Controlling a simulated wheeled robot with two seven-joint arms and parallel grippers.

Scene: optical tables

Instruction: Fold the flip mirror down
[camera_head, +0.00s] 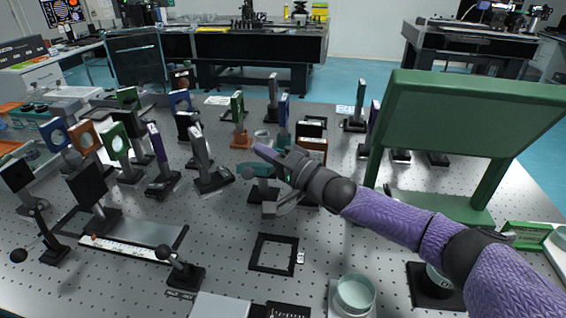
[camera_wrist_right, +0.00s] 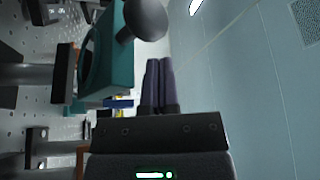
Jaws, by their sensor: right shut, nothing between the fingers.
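A teal mount (camera_head: 262,170) with a grey ball knob (camera_head: 248,174) stands near the middle of the table; I take it for the flip mirror. Its teal top looks low and flat in the head view, but my right arm hides part of it, so I cannot tell its exact tilt. In the right wrist view the teal body (camera_wrist_right: 120,60) and the dark ball (camera_wrist_right: 146,18) are close to the fingers. My right gripper (camera_head: 262,151) is shut and empty, just above the mount and apart from the knob. It also shows in the right wrist view (camera_wrist_right: 160,64). My left gripper is out of view.
Several upright optic mounts crowd the left, including a grey slanted one (camera_head: 201,150) and a purple one (camera_head: 158,150). A large green framed panel (camera_head: 470,120) stands at right. A black square frame (camera_head: 273,270) lies in front. Bare perforated table (camera_head: 215,235) is free there.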

